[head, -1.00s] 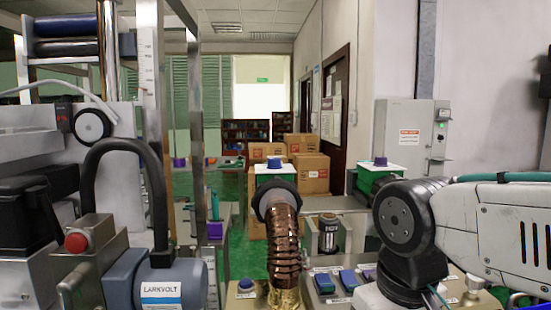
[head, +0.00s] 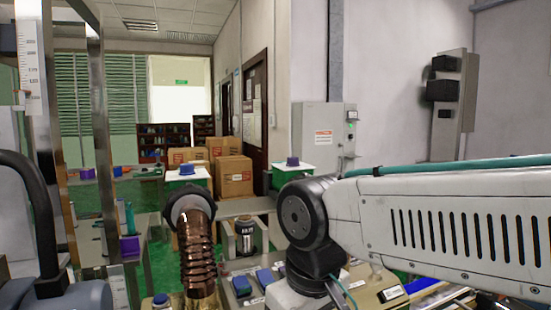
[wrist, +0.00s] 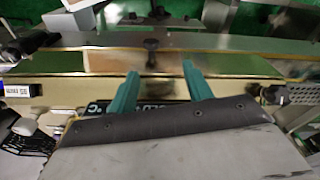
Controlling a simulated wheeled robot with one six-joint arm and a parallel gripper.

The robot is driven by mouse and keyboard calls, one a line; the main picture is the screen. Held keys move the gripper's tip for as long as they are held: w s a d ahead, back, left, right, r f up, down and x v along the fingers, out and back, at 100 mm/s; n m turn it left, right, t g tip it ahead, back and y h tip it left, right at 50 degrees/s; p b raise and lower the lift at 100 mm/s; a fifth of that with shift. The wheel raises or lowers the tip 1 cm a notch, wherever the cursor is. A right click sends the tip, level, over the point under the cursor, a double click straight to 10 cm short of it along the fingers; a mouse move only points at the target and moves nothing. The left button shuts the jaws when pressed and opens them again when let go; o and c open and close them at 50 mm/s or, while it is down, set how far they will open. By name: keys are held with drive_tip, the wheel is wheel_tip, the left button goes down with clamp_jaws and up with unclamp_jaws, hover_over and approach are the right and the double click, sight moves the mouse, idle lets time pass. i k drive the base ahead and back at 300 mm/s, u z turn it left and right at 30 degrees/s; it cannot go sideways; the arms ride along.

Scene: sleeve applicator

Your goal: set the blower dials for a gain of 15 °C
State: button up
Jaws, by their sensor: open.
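My gripper (wrist: 158,76) shows in the wrist view with its two teal fingers apart and nothing between them. Beyond the fingertips, a small dark knob (wrist: 152,48) stands on a long metal strip; I cannot tell whether it is a blower dial. The fingers look apart from it. A grey-blue motor-like unit (head: 70,297), possibly the blower, is cut off at the lower left of the head view. A ribbed copper-coloured hose (head: 197,250) stands in the middle. No dial scale or reading is legible. My gripper is not visible in the head view.
In the head view, blue switches (head: 242,287) sit on a panel beside the hose. Cardboard boxes (head: 234,177) and a grey wall cabinet (head: 318,133) stand behind. The wrist view shows a small lit display (wrist: 16,90) at left and a dark ribbed part (wrist: 288,95) at right.

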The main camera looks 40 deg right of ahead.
sight(186, 169)
drive_tip(key=k, duration=1)
drive_tip(key=u, duration=1.65)
drive_tip(key=i, duration=1.05)
drive_tip(key=z, duration=2.15)
drive_tip(key=i, duration=0.5)
